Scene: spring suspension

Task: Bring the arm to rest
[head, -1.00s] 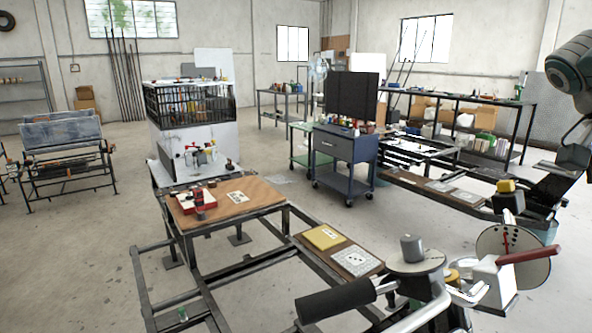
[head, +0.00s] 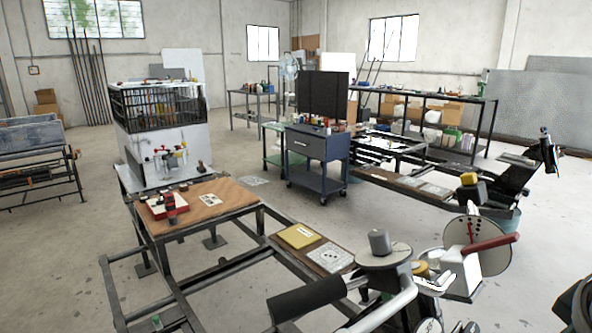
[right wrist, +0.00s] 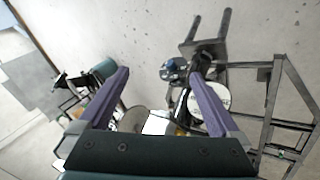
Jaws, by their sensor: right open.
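In the right wrist view my right gripper (right wrist: 158,73) shows two purple fingers spread apart with nothing gripped between them. Part of the spring machine, with a pale round disc (right wrist: 195,103), lies beyond the fingers. In the head view only a dark rounded piece of my right arm (head: 577,304) shows at the lower right edge; its gripper is outside that view. My left gripper is in neither view. The machine in the head view has a black padded cylinder (head: 306,299), a grey weight (head: 379,242) on a round plate and a red handle (head: 489,244) by a dial.
A frame with a brown board (head: 195,203) stands at centre left, carrying a red device (head: 169,206). A yellow pad (head: 298,236) lies on the rail. A blue cart (head: 318,160) stands behind. Open concrete floor lies at the left and far right.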

